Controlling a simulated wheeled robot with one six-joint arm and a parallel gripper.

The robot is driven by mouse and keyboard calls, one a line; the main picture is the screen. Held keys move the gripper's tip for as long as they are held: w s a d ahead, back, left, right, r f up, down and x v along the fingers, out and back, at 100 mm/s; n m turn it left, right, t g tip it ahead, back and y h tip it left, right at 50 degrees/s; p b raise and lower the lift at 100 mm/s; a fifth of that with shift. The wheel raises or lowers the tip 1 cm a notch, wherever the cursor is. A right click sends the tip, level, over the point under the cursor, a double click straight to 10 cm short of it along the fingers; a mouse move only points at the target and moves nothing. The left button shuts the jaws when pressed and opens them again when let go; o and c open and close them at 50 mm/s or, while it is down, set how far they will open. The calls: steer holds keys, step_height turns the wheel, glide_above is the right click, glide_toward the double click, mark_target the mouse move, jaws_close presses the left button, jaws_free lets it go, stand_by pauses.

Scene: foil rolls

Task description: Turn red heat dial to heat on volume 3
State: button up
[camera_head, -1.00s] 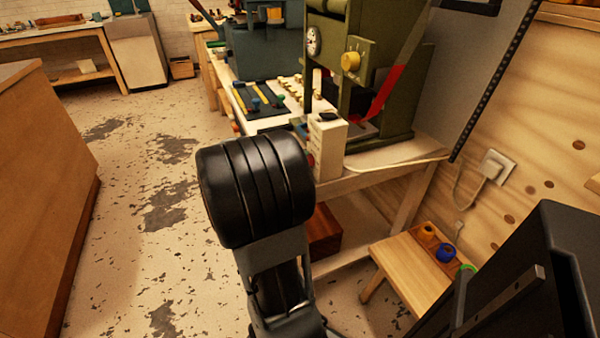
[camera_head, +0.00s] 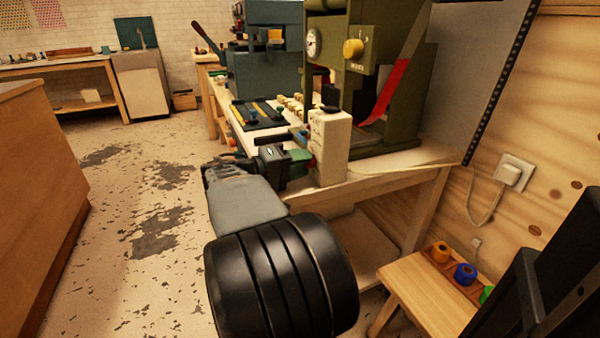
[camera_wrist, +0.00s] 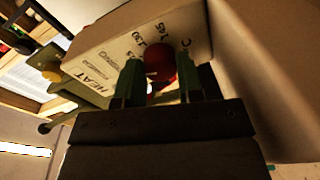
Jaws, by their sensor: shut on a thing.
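The red heat dial (camera_wrist: 161,65) sits on the face of a cream control box (camera_wrist: 120,48) marked HEAT, with printed numbers around the dial. My gripper (camera_wrist: 160,76) has its two green fingers on either side of the dial and is shut on it. The fingers partly hide the dial and its scale, so I cannot read its setting. In the head view, the cream box (camera_head: 331,148) stands at the bench's front edge, and my gripper (camera_head: 302,163) reaches its left face. The dial is mostly hidden there.
An olive press (camera_head: 400,100) with a yellow knob (camera_head: 353,48) and a red-marked lever stands behind the box. A blue-grey machine (camera_head: 265,65) is further back. A small wooden stool (camera_head: 430,305) with coloured rolls is at lower right. Open floor lies left.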

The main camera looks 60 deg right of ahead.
stand_by(0.4)
steer(key=o, duration=0.9)
steer(key=p+v, duration=0.2)
steer(key=v, duration=1.2)
steer(key=shift+p, duration=0.35)
steer(key=shift+d, duration=0.1)
